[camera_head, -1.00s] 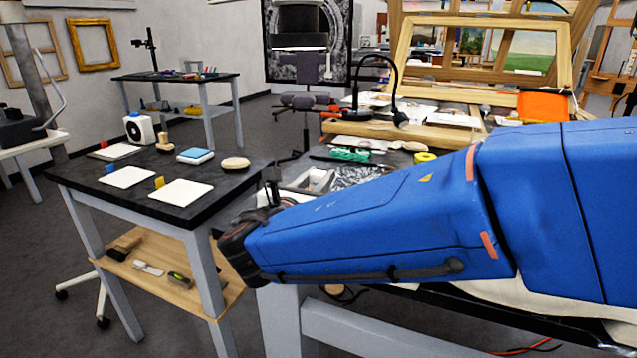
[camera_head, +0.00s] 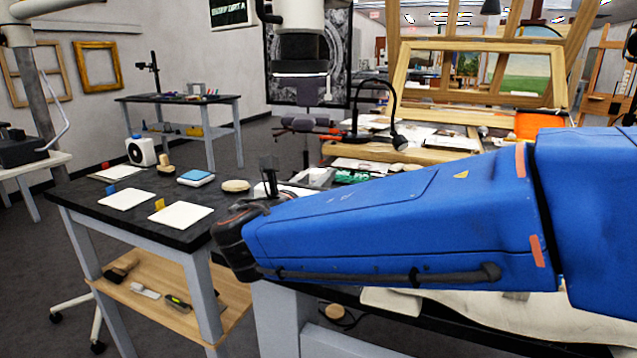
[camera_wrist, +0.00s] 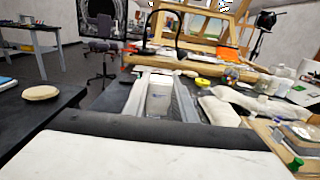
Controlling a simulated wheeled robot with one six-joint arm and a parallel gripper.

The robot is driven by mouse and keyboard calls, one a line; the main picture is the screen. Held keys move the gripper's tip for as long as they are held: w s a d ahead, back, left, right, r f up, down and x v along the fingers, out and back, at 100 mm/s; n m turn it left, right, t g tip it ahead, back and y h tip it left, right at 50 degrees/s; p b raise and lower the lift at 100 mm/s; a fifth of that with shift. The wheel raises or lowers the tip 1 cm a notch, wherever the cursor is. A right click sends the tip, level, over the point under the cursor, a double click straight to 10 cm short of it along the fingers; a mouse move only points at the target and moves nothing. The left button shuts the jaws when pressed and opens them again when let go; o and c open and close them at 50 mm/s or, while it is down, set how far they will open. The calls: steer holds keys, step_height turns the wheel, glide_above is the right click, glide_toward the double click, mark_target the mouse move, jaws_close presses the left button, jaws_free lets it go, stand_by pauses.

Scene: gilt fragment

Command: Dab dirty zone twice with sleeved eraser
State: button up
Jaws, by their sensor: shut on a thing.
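My gripper (camera_wrist: 160,97) shows in the wrist view as two pale grey jaws shut on a small whitish block, which I take to be the sleeved eraser (camera_wrist: 159,94). The block sits between the jaws, above a dark band and a pale surface close to the camera. In the head view my blue arm reaches left and its dark wrist end is near the right edge of the black table; the jaws and the eraser are not clear there. I cannot make out a dirty zone in either view.
The black table (camera_head: 86,203) holds white cards (camera_head: 183,215), a blue-topped pad (camera_head: 196,177) and a round tan disc (camera_head: 235,185), also in the wrist view (camera_wrist: 40,92). A black lamp (camera_head: 398,140) stands on the cluttered bench behind. White cushions (camera_wrist: 218,111) lie at right.

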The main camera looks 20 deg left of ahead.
stand_by(0.3)
steer(key=shift+f, duration=3.05)
steer(key=shift+f, duration=0.5)
steer(key=shift+r, duration=0.1)
steer(key=shift+r, duration=3.45)
